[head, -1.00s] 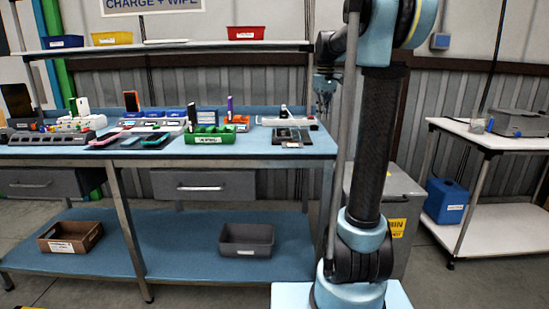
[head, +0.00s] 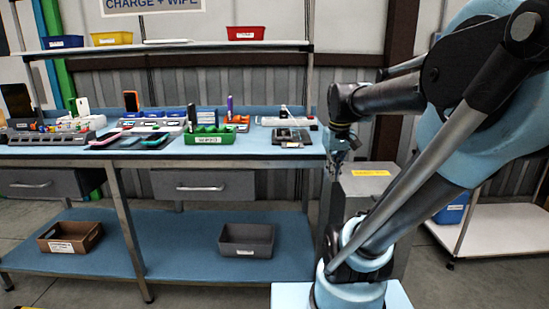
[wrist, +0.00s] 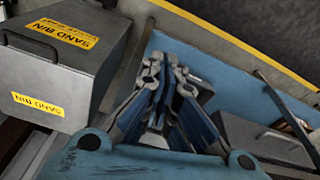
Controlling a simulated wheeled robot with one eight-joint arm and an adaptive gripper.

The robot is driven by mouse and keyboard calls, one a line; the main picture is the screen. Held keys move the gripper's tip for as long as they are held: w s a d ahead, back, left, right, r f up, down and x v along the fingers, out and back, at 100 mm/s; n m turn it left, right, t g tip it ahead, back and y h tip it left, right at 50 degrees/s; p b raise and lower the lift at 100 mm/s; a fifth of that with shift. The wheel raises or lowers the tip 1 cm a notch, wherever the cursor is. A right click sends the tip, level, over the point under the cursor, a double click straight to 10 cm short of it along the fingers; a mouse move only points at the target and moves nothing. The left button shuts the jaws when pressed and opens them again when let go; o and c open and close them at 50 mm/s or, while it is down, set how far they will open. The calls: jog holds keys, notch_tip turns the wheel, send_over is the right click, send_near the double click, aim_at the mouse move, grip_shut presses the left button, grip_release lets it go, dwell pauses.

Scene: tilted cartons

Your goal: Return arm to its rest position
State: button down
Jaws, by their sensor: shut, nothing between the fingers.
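My arm (head: 440,150) leans to the right from its light-blue base and folds back over at an elbow high on the right. My gripper (head: 340,158) hangs low, past the right end of the workbench and in front of the grey bin. In the wrist view my gripper (wrist: 167,72) shows its linked fingers drawn together with nothing held between them. The fingers are apart from the surfaces behind them.
The workbench (head: 262,148) holds phones, trays and a green bin (head: 208,134). A grey sand bin (wrist: 60,65) with yellow labels stands close to the gripper. A white cart (head: 490,235) stands at the right. Bins sit on the upper and lower shelves.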

jog(key=s+f+m, duration=0.1)
jog(key=s+f, duration=0.9)
jog(key=f, duration=0.3)
jog(key=shift+s+f+m+t, duration=0.15)
jog(key=shift+s+m+t, duration=0.15)
jog(key=shift+s+m, duration=0.1)
jog(key=shift+a, duration=0.1)
jog(key=shift+w+f, duration=0.2)
jog(key=shift+w, duration=0.25)
